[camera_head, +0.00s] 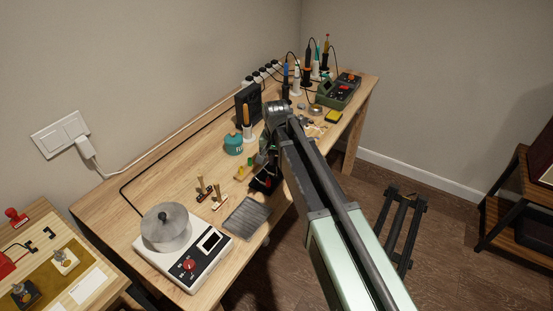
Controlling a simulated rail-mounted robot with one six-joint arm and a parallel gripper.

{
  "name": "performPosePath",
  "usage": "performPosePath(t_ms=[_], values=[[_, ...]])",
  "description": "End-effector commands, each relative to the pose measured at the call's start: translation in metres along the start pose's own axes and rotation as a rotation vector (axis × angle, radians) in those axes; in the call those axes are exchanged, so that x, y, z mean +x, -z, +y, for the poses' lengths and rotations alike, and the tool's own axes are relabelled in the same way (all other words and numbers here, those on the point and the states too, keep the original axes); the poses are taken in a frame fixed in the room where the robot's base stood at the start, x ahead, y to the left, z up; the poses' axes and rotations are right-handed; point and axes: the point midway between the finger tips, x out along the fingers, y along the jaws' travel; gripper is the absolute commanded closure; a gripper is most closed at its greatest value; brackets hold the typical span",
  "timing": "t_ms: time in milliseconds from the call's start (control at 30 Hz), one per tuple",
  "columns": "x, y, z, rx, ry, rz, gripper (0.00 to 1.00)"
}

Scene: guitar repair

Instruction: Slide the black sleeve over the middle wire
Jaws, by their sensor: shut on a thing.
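My arm reaches in from the lower right and bends down over the front edge of the workbench. My gripper (266,178) is a small dark shape low over the bench, partly behind the arm. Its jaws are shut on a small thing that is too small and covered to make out. I cannot pick out the black sleeve or the middle wire in this view. Small dark and red parts show around the gripper, but I cannot tell them apart.
On the workbench (115,208) stand a white device with a metal pot (166,227), a grey ridged pad (247,217), small brass-topped pieces (219,196), a teal jar (233,144) and a green soldering station (338,91). A second bench (45,215) is at the lower left.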

Motion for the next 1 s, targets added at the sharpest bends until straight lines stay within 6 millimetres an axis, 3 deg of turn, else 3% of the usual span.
performPosePath(t_ms=[1000], values=[[0.018, 0.0, 0.0, 0.0, 0.0, 0.0, 0.92]])
